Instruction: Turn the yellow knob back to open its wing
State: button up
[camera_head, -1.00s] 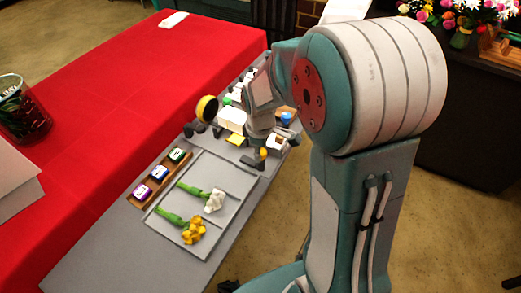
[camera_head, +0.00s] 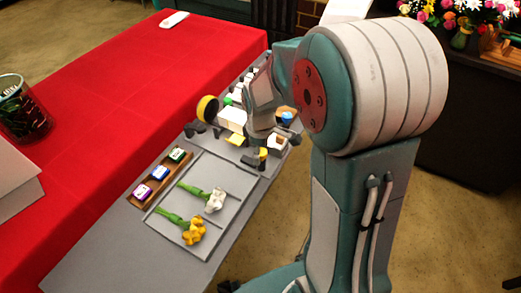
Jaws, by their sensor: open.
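A small yellow piece (camera_head: 263,152), which looks like the yellow knob, sits by the lower end of my arm. My gripper (camera_head: 254,161) is open, low over the grey station (camera_head: 110,245) and close beside that piece. I cannot tell whether they touch. A round dark part with a yellow rim (camera_head: 207,108) stands further left on the station. A flat yellow square (camera_head: 236,139) lies between them. Which wing belongs to the knob, and how far it is open, is too small to tell. My forearm hides part of this area.
A grey tray (camera_head: 228,217) holds a white flower (camera_head: 215,199) and a yellow flower (camera_head: 194,231). A wooden rack (camera_head: 136,203) with purple, blue and green pieces stands left of it. A white block (camera_head: 232,117) stands behind. A red-covered table (camera_head: 110,100) adjoins the station.

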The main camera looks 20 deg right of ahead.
notch_tip(320, 180, up, 12)
jog(key=shift+a, duration=0.15)
jog(key=shift+s, duration=0.1)
dwell(0.5)
jog(key=s+a+r+m+t, duration=0.1)
jog(key=s+r+m+t, duration=0.1)
jog(key=s+m, duration=0.3)
jog(key=s+r+m+t, duration=0.3)
jog(key=s+m, duration=0.2)
jog(key=s, duration=0.7)
jog(key=shift+a+r, duration=0.3)
jog(key=shift+a, duration=0.05)
